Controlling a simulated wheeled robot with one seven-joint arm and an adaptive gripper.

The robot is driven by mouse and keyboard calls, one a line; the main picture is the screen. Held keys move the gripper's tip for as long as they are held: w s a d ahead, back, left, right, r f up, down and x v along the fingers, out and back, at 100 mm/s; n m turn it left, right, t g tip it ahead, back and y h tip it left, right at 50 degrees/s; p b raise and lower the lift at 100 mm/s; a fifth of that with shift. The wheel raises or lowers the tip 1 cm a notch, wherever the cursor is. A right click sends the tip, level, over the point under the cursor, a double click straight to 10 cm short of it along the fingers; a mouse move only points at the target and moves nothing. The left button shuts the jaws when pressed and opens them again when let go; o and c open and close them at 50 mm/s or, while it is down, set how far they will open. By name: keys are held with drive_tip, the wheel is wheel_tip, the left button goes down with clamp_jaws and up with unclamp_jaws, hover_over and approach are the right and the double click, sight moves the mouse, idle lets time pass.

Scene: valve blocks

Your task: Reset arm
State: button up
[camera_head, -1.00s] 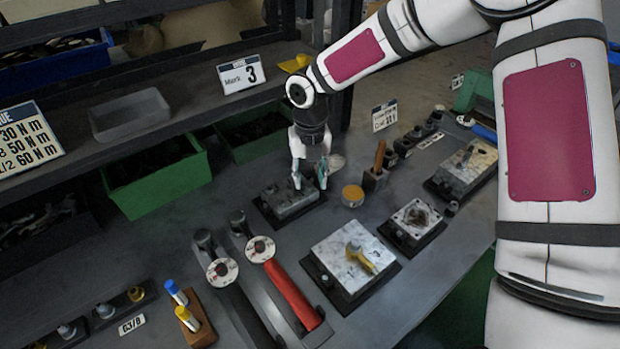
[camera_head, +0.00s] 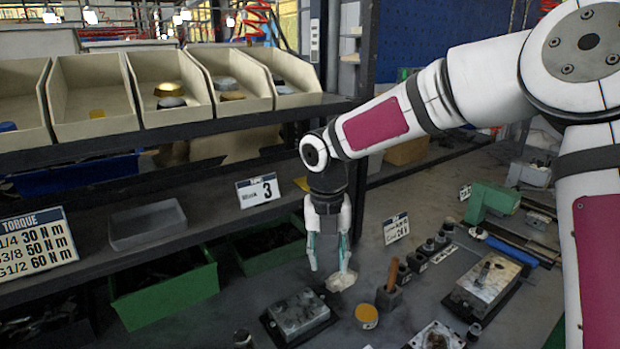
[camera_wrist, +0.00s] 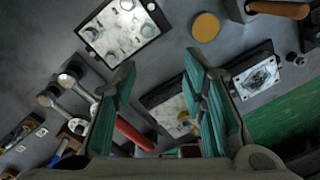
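My gripper (camera_head: 328,262) hangs above the bench in the head view, pointing down, with its two fingers apart. In the wrist view the teal finger pads (camera_wrist: 160,105) are spread with nothing between them. A metal valve block (camera_head: 299,316) on a dark base lies on the bench below and left of my gripper; it also shows at the top of the wrist view (camera_wrist: 118,32). A crumpled pale rag-like piece (camera_head: 341,281) shows just below the right finger; I cannot tell whether they touch.
A shelf with cream bins (camera_head: 172,95) and a clear tray (camera_head: 146,226) stands left of my arm. Green bins (camera_head: 165,292) sit under it. A yellow round tin (camera_head: 366,316), a wooden-handled tool (camera_head: 391,275) and another block (camera_head: 487,279) stand to the right.

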drive_tip(key=s+d+r+m+t+h+p, duration=0.1)
drive_tip(key=s+d+r+m, duration=0.5)
drive_tip(key=m, duration=0.3)
drive_tip(key=s+d+r+m+h, duration=0.1)
drive_tip(key=s+d+r+m, duration=0.45)
drive_tip(key=s+m, duration=0.25)
drive_tip(key=s+d+r+m+t+y, duration=0.1)
drive_tip(key=s+m, duration=0.7)
drive_tip(key=m, duration=0.1)
drive_tip(key=s+d+r+m+t+y+p, duration=0.1)
drive_tip(key=s+d+m+t, duration=0.1)
drive_tip(key=s+m, duration=0.6)
drive_tip(key=shift+d+r+m+y, duration=0.2)
drive_tip(key=shift+r+m+y, duration=0.1)
drive_tip(key=shift+m, duration=0.6)
